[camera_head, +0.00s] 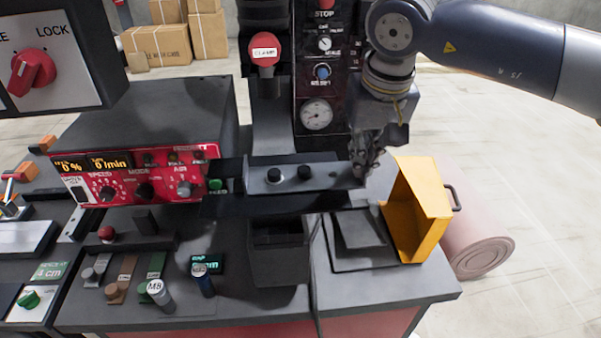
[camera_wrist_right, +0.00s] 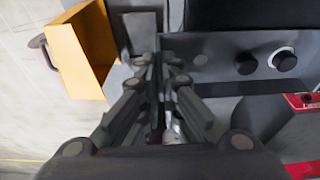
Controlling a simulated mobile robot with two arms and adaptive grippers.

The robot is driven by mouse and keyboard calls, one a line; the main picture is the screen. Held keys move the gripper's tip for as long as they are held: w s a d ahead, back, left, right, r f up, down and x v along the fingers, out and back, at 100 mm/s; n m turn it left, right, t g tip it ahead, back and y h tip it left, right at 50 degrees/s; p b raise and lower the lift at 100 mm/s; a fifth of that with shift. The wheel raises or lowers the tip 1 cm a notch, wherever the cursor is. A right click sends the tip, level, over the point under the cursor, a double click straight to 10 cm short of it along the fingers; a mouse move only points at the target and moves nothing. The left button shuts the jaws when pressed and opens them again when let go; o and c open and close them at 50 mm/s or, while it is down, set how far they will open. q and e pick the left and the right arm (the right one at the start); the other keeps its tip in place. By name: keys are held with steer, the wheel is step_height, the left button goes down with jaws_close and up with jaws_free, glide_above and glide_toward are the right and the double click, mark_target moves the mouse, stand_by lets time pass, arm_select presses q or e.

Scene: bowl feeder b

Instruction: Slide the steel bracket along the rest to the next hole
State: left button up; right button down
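The steel bracket (camera_head: 322,178) is a long grey plate lying across the dark rest (camera_head: 275,205) in the head view. Two black round heads stand on its left half, and a dark hole shows near its right end. My right gripper (camera_head: 362,170) points down at that right end. In the right wrist view the fingers (camera_wrist_right: 160,62) are close together at the end of the bracket (camera_wrist_right: 215,48). Whether they pinch it is hidden. My left gripper is in neither view.
A yellow open box (camera_head: 420,205) stands right of the gripper, near the table edge. A red control panel (camera_head: 140,175) is on the left. A dark column with a red knob (camera_head: 264,50) and a gauge (camera_head: 316,114) rises behind the bracket. Several small knobs and cylinders stand in front.

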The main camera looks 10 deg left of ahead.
mark_target(338, 172)
steer(key=shift+a, duration=0.25)
steer(key=shift+s+a, duration=0.35)
steer(key=shift+a, duration=0.5)
steer(key=shift+s+a, duration=0.2)
steer(key=shift+a, duration=0.45)
steer(key=shift+s+a+p, duration=0.1)
steer(key=shift+a+p, duration=0.1)
steer(key=shift+p, duration=0.1)
steer(key=shift+s+a, duration=0.1)
steer(key=shift+a, duration=0.35)
